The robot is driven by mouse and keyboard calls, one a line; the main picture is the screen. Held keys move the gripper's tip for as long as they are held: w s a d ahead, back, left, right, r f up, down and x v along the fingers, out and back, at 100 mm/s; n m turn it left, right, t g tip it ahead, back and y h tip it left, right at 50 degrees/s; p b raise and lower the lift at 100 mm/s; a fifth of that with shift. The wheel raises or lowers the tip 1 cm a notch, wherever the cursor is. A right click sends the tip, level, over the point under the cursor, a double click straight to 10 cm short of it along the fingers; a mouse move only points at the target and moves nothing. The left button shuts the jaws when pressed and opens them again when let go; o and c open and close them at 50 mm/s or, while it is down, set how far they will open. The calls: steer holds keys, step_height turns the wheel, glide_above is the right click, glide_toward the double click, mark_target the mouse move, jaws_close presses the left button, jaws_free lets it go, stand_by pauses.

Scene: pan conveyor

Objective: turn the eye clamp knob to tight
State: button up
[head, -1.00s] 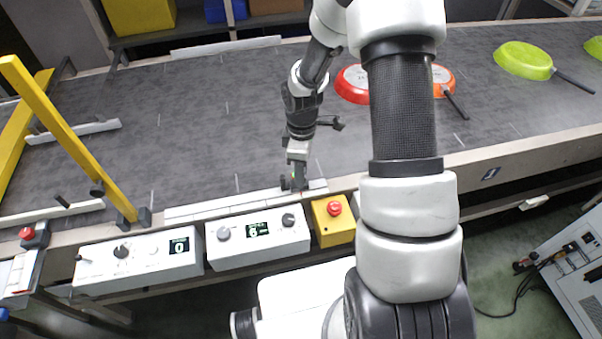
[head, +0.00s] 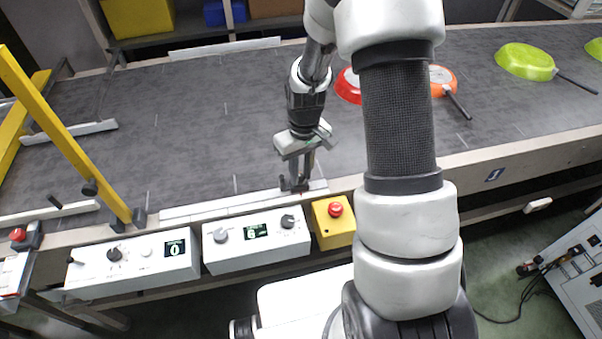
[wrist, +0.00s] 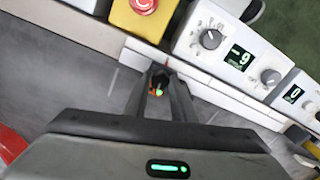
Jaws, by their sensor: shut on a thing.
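The eye clamp (head: 284,183) is a small dark fitting on the white rail at the conveyor's near edge. My gripper (head: 300,184) points down at it, and its fingers partly cover it. In the wrist view, my gripper's two fingers (wrist: 157,82) are shut on a dark knob (wrist: 159,77), with a small green spot and an orange-red spot beside it. The fingers hide most of the knob, so I cannot read its setting.
Below the rail stand a white control box (head: 255,240) with knobs and a display, another white box (head: 132,262), and a yellow box with a red button (head: 333,222). A yellow bar (head: 65,135) slants at left. Red, orange and green pans lie on the belt (head: 210,110).

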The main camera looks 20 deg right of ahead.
mark_target(303, 176)
steer(key=shift+m, duration=0.6)
steer(key=o, duration=1.1)
steer(key=shift+c, duration=0.2)
step_height(303, 176, up, 18)
steer(key=p, duration=0.1)
steer(key=shift+d+f, duration=0.25)
steer(key=shift+d, duration=0.1)
